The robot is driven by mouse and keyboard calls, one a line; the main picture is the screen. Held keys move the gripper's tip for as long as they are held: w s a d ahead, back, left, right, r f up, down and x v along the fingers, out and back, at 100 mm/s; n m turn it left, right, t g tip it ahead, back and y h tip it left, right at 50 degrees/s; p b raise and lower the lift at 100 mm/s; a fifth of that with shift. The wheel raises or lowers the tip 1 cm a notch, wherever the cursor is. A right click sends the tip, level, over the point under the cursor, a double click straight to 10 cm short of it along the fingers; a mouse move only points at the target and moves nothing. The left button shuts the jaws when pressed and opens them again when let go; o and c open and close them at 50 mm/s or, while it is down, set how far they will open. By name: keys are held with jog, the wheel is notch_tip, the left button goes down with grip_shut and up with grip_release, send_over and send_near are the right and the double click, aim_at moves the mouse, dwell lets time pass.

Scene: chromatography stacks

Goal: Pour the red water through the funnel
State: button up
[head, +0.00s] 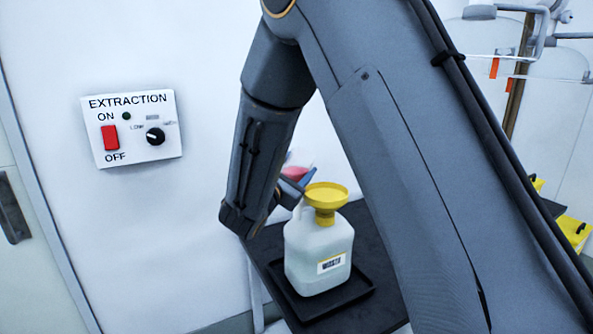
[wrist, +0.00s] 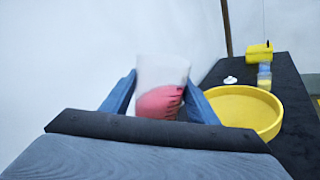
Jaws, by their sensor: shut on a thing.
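A translucent cup with red water (wrist: 158,102) is held between the blue fingers of my gripper (wrist: 158,100) in the wrist view. In the head view the red water (head: 294,172) shows only partly, behind my arm and just behind the funnel. The yellow funnel (head: 326,197) sits in the mouth of a whitish waste jug (head: 318,250). In the wrist view the funnel (wrist: 240,108) is just right of the cup, its wide mouth open upward. The cup looks roughly upright, with its red surface slanting. I see no red stream.
The jug stands in a black tray (head: 349,291) on a dark bench (wrist: 294,128). A small bottle (wrist: 264,77), a yellow object (wrist: 260,52) and a white piece (wrist: 230,80) are farther back. An extraction switch panel (head: 132,128) is on the wall.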

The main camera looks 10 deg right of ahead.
jog(key=shift+d+r+m+b, duration=0.1)
jog(key=shift+r+m+b, duration=0.1)
jog(key=shift+m+b, duration=0.55)
dwell(0.4)
jog(key=shift+r+m+h+b, duration=0.2)
jog(key=shift+m+h+b, duration=0.2)
jog(key=shift+m+b, duration=1.1)
dwell(0.4)
jog(key=shift+s+f+m+b, duration=0.15)
jog(key=shift+m+b, duration=1.1)
jog(key=shift+b, duration=1.5)
jog(key=shift+d+r+m+h+b, duration=0.15)
jog(key=shift+m+h+b, duration=0.25)
jog(key=shift+m+b, duration=0.45)
jog(key=shift+s+d+m+b, duration=0.2)
jog(key=shift+m+b, duration=0.85)
jog(key=shift+b, duration=1.15)
